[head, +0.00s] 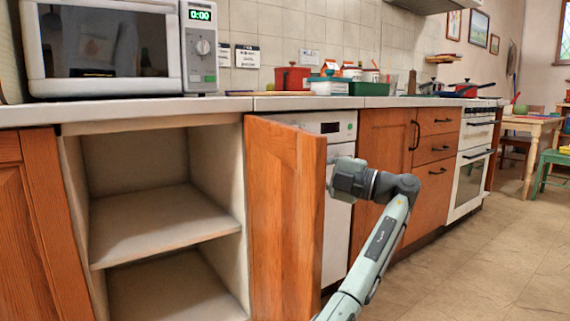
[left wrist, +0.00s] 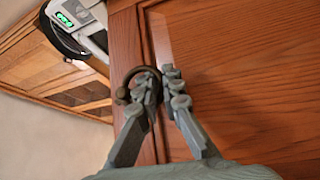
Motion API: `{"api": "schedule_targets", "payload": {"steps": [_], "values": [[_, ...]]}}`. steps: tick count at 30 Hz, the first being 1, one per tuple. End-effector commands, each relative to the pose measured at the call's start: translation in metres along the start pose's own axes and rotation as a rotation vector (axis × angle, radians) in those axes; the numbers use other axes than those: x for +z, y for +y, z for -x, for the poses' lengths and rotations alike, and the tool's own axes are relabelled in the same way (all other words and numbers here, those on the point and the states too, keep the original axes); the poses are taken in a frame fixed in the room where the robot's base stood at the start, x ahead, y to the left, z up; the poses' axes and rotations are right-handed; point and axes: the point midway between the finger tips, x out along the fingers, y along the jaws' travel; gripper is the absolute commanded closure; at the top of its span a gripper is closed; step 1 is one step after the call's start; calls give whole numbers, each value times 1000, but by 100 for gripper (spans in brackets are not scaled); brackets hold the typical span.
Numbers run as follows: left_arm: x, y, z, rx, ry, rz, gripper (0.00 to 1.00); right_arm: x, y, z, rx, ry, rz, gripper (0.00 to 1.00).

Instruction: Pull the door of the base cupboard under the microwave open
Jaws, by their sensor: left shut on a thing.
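The base cupboard (head: 165,215) under the microwave (head: 110,48) stands open, with its shelf and pale inside in clear view. Its wooden door (head: 285,215) is swung well out from the right side of the opening. In the left wrist view, my left gripper (left wrist: 160,85) is shut on the dark curved handle (left wrist: 127,80) on the door's wooden face. In the head view the gripper's body shows just right of the door's free edge; the door hides its fingertips and the handle. My right gripper is in neither view.
Wooden drawers (head: 434,145) and an oven (head: 468,175) continue to the right. The tiled floor (head: 490,265) at the right is clear. Pots and boxes stand on the counter.

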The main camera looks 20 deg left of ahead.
Motion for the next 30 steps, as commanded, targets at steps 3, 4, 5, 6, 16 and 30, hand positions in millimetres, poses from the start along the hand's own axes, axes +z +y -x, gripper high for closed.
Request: {"api": "schedule_targets", "payload": {"steps": [3, 4, 5, 6, 16, 30], "values": [[1, 0, -1, 1, -2, 0, 100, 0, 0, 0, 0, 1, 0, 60], [1, 0, -1, 1, -2, 0, 100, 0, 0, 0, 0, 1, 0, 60], [1, 0, -1, 1, -2, 0, 100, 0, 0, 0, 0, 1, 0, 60], [1, 0, -1, 0, -2, 0, 100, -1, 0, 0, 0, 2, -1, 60], [0, 0, -1, 0, -1, 0, 84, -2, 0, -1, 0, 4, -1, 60], [1, 1, 49, 1, -5, -2, 84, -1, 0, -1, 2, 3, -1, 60]]}}
